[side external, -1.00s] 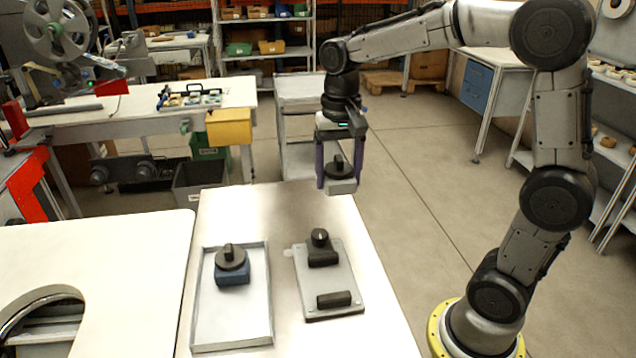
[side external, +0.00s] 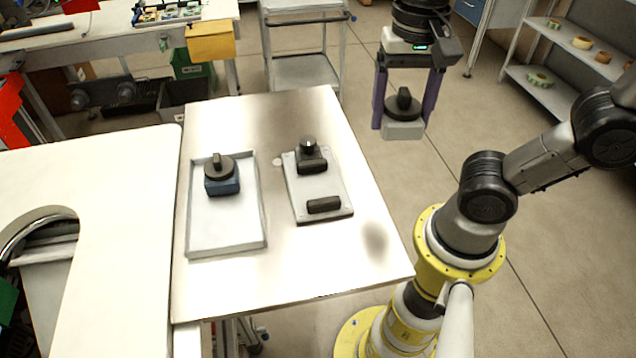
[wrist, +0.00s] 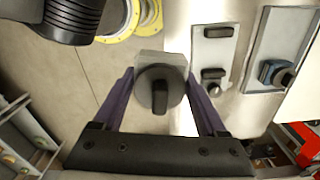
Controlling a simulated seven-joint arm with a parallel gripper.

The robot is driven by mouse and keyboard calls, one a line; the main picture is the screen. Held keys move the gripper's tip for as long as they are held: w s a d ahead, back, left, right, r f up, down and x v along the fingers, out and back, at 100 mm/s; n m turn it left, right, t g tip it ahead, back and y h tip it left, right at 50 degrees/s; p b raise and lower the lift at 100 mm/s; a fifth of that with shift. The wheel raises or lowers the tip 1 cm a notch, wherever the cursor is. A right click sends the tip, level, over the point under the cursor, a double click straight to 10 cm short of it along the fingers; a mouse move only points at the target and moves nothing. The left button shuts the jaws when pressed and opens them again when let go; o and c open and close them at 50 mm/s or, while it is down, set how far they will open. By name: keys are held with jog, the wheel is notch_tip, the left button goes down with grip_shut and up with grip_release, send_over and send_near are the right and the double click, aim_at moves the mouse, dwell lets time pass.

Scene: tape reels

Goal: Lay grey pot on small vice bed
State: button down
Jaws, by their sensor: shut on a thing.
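The grey pot (side external: 402,131), a light grey block with a black round knob on top, is between the purple fingers of my gripper (side external: 403,122). My gripper is shut on it and holds it in the air, knob up. In the wrist view the grey pot (wrist: 161,57) shows between both fingers (wrist: 161,84), its knob covering much of the body. The small vice bed (side external: 325,191) is a light grey plate on the table with a black jaw block at each end, the far one topped by a knob. In the side view it lies left of and below my gripper, clear of the pot.
A shallow grey tray (side external: 226,239) left of the vice bed holds a blue pot (side external: 222,186) with a black knob. The table (side external: 300,272) is bare around both. A white bench with a round cutout (side external: 120,230) adjoins on the left. Open floor lies right of the table.

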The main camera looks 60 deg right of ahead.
aim_at(417, 122)
jog(key=shift+s+a+r+n, duration=0.1)
jog(key=shift+s+a+n, duration=0.25)
jog(key=shift+s, duration=0.3)
jog(key=shift+s+a+r+n, duration=0.1)
jog(key=shift+s+a+n, duration=0.25)
jog(key=shift+s, duration=0.25)
jog(key=shift+s+a+r+n, duration=0.15)
jog(key=shift+s+a+n, duration=0.1)
jog(key=shift+a+n, duration=0.1)
jog(key=w+a+f, duration=0.1)
jog(key=w+f, duration=0.2)
jog(key=w, duration=0.1)
jog(key=w+a+f, duration=0.2)
jog(key=w, duration=0.2)
jog(key=w+a+f, duration=0.1)
jog(key=w+f, duration=0.2)
jog(key=w, duration=0.1)
jog(key=shift+a+f, duration=0.3)
jog(key=shift+a, duration=0.05)
jog(key=shift+w+a+f, duration=0.15)
jog(key=shift+w+f, duration=0.15)
jog(key=shift+f, duration=0.1)
jog(key=shift+w+f, duration=0.2)
jog(key=shift+f, duration=1.55)
jog(key=shift+f, duration=0.1)
grip_release()
jog(key=shift+f, duration=0.15)
